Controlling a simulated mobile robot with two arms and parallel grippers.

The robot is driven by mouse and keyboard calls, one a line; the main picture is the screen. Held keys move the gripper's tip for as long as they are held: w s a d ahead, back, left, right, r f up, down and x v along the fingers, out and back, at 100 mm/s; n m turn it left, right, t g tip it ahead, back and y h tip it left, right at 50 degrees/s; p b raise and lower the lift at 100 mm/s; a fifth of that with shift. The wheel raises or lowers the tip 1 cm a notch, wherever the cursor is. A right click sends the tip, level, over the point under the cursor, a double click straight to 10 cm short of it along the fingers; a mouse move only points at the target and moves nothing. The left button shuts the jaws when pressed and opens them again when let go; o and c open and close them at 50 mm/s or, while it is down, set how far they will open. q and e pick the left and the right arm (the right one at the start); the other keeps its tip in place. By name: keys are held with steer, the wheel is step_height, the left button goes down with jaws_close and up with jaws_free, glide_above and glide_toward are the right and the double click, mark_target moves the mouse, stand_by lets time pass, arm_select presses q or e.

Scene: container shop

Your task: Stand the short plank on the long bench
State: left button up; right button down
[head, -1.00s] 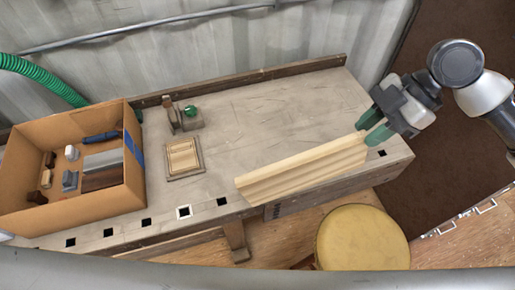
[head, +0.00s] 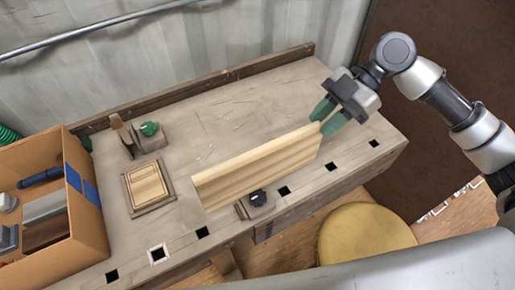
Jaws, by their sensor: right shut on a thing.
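The short plank (head: 258,166) is pale wood and stands on its long edge, broad face toward me, above or on the long bench (head: 240,110). My right gripper (head: 328,116) is shut on the plank's right end, with green fingers on either side of it. I cannot tell whether the plank's lower edge touches the bench top. The plank hides a strip of bench behind it. My left gripper is not in view.
A cardboard box (head: 88,215) with tools stands at the bench's left. A small framed wooden panel (head: 147,184), a green-knobbed block (head: 149,130) and a black-knobbed tool (head: 257,198) are on the bench. A yellow round stool (head: 365,232) stands in front. The bench's back middle is clear.

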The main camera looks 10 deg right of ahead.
steer(key=w+a+f+p, duration=0.1)
steer(key=w+a+f, duration=0.3)
steer(key=w+f, duration=0.5)
steer(key=shift+w+f+p, duration=0.3)
steer(key=shift+f, duration=0.25)
steer(key=shift+f, duration=0.1)
steer(key=c, duration=0.9)
jaws_free()
steer(key=shift+c, duration=0.2)
